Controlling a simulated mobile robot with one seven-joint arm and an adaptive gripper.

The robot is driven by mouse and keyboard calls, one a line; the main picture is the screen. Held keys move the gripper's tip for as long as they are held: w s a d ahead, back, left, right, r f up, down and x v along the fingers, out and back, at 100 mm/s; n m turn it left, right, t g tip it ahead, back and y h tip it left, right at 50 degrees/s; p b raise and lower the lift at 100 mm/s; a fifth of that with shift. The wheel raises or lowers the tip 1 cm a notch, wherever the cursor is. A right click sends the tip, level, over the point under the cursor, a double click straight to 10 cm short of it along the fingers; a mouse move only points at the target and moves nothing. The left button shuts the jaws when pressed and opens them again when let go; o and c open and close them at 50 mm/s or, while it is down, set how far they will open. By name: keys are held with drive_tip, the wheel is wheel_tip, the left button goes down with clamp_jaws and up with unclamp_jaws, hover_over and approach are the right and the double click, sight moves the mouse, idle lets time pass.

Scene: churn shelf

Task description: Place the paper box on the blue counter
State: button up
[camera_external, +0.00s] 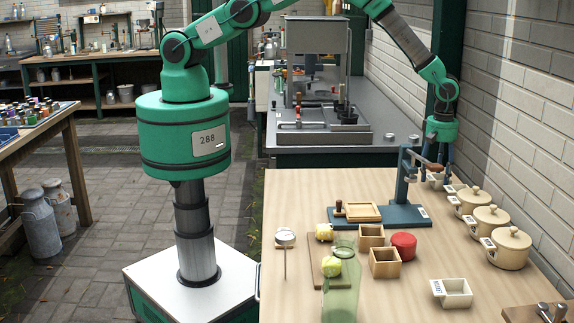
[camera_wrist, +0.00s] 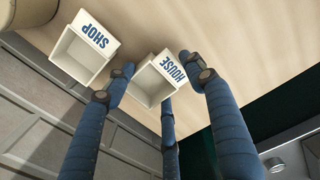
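No box is clearly marked as the paper box. In the wrist view a small white open box labelled HOUSE (camera_wrist: 150,84) lies between the spread blue fingers of my gripper (camera_wrist: 157,66). I cannot tell whether they touch it. A like box labelled SHOP (camera_wrist: 80,52) is to its left. In the external view my gripper (camera_external: 437,168) points down at the wooden table's far right, by the wall, largely hiding the boxes beneath. Another white labelled box (camera_external: 457,293) sits at the front right. A blue-grey counter (camera_external: 300,158) stands behind the wooden table.
Lidded beige pots (camera_external: 491,217) line the wall. A blue-grey stand (camera_external: 375,215) with an upright post is close left of my gripper. The counter holds equipment (camera_external: 318,120).

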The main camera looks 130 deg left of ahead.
drive_tip(key=shift+o, duration=1.4)
drive_tip(key=shift+r, duration=0.15)
wheel_tip(320, 180, up, 12)
drive_tip(key=shift+r, duration=0.1)
idle(0.4)
